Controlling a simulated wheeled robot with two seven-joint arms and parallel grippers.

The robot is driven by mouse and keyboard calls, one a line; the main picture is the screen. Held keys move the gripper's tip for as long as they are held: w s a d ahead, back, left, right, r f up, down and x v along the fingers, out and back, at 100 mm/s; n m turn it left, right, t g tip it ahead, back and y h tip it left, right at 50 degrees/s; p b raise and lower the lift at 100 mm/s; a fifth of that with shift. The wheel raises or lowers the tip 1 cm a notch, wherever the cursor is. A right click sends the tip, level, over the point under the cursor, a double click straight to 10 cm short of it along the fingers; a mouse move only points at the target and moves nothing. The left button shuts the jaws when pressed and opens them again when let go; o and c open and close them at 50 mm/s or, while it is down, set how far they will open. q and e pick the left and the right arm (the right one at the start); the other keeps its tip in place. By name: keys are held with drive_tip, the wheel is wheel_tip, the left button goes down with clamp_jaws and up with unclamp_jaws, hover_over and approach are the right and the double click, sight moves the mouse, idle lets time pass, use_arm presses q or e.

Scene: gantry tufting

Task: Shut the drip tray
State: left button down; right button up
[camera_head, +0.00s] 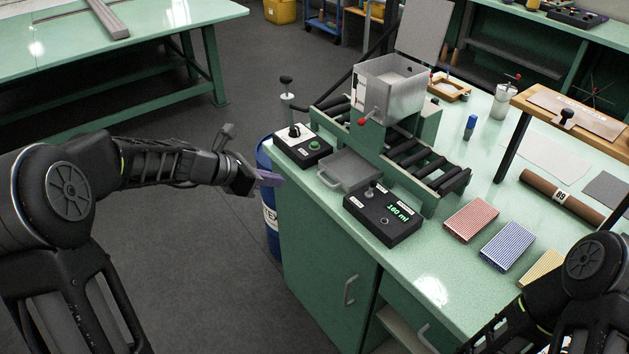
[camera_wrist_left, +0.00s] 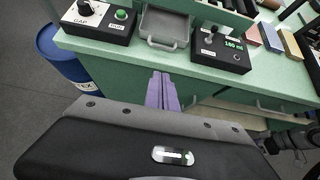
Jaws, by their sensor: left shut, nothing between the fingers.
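The drip tray (camera_head: 348,170) is a shallow grey metal pan with a loop handle at its front. It sticks out from under the roller machine, between two black control boxes, on the green bench. In the left wrist view the tray (camera_wrist_left: 166,24) lies beyond the fingers, with its handle towards me. My left gripper (camera_head: 272,179) is shut and empty, just off the bench's left edge and apart from the tray. Its purple fingers (camera_wrist_left: 162,90) are together in the wrist view. My right arm shows at the lower right of the head view, but its gripper is out of view.
The control box with the green button (camera_head: 302,146) is left of the tray; the box with the green display (camera_head: 383,215) is right. A metal hopper (camera_head: 390,85) stands above the rollers. A blue drum (camera_head: 270,215) stands beside the bench. Coloured striped blocks (camera_head: 508,246) lie right.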

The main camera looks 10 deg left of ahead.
use_arm(q)
drive_tip(key=shift+f, duration=0.1)
approach(314, 192)
drive_tip(key=w+d+f, duration=0.1)
drive_tip(key=w+d, duration=0.1)
drive_tip(key=shift+w+d+f+p, duration=0.25)
drive_tip(key=shift+w+d, duration=0.25)
drive_tip(key=shift+w, duration=0.2)
drive_tip(key=shift+w+d+f+p, duration=0.2)
drive_tip(key=shift+w+d+p, duration=0.05)
drive_tip(key=shift+w+d, duration=0.35)
drive_tip(key=shift+w+d+f+p, duration=0.25)
drive_tip(key=shift+w+d, duration=0.2)
drive_tip(key=shift+w, duration=0.3)
use_arm(e)
drive_tip(key=shift+s+r, duration=0.1)
drive_tip(key=shift+r, duration=0.55)
